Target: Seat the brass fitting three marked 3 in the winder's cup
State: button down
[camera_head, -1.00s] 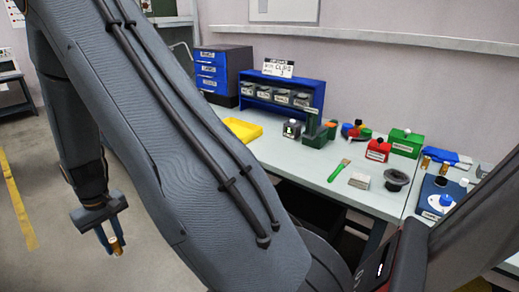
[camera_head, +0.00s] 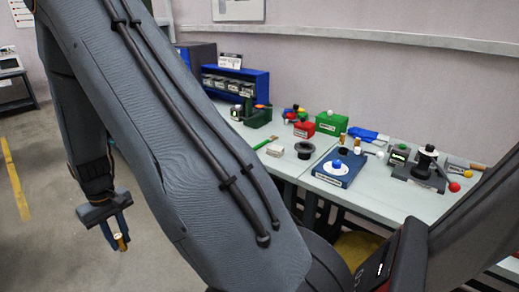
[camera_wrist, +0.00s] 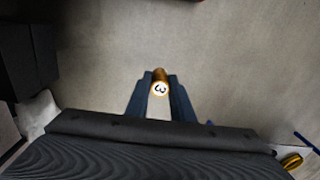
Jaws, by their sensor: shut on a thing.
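My gripper (camera_head: 119,232) hangs low at the left in the head view, over the floor and away from the bench. It is shut on a small brass cylinder, the brass fitting three (camera_head: 122,242). In the wrist view the fitting (camera_wrist: 160,86) sits between the two dark fingers of my gripper (camera_wrist: 160,80), its white end with a black 3 facing the camera. A dark upright device (camera_head: 425,162) on a grey base stands at the right of the bench; I cannot tell whether it is the winder, and no cup is clearly visible.
Open floor surrounds my gripper.

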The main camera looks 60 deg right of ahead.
aim_at(343, 152)
jog(key=z, duration=2.45)
